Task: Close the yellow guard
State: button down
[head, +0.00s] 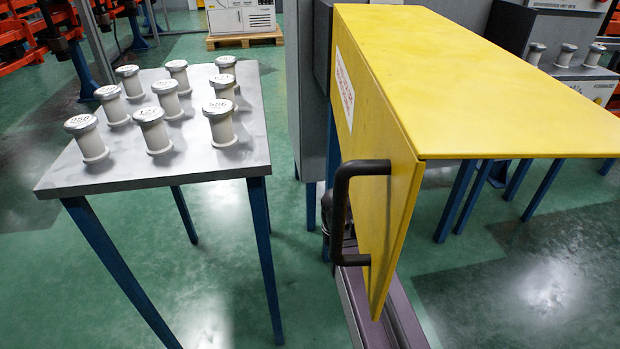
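The yellow guard (470,75) fills the right half of the head view. It has a broad flat top and a side panel hanging down, with a white label carrying red text on that panel. A black bar handle (342,205) is fixed to the side panel and nothing touches it. From this one view I cannot tell how far the guard is open or shut. My gripper is not in view.
A grey table (240,165) with blue legs stands at the left and bears several white numbered spindles (150,128). A dark rail (385,310) runs along the floor below the guard. More spindles (566,55) stand at the back right. Green floor lies open at the lower left.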

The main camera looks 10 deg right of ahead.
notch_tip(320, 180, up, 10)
jog(key=p, duration=0.8)
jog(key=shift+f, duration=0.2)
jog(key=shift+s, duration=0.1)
